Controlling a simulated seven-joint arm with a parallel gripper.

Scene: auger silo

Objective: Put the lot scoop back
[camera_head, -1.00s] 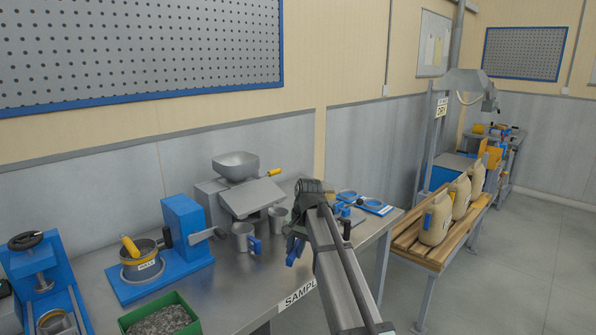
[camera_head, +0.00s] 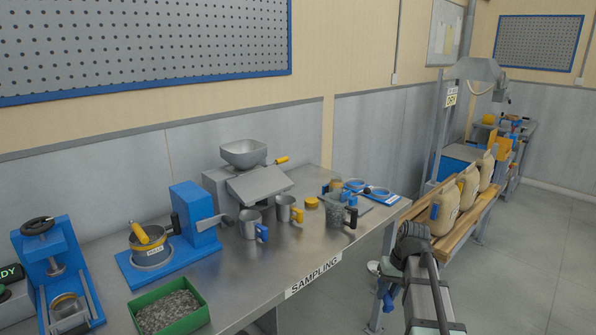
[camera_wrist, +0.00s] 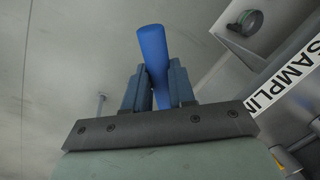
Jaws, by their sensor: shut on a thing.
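My gripper (camera_head: 388,285) is beyond the front edge of the bench, at its right end and below the bench top. In the wrist view my gripper (camera_wrist: 160,88) is shut on a blue handle (camera_wrist: 153,48), which stands up slightly tilted between the fingers. I take this to be the lot scoop; its handle shows blue in the head view (camera_head: 388,301). A small pale part shows just left of the gripper, perhaps the scoop's bowl. The rest of the scoop is hidden by my arm.
The bench (camera_head: 230,275) carries a blue-handled mug (camera_head: 250,223), a yellow-handled mug (camera_head: 290,209), a dark-handled cup (camera_head: 340,212) and a blue ringed mat (camera_head: 378,195) near its right end. A green tray (camera_head: 168,312) sits front left. Sacks stand on a wooden rack (camera_head: 455,228) at right.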

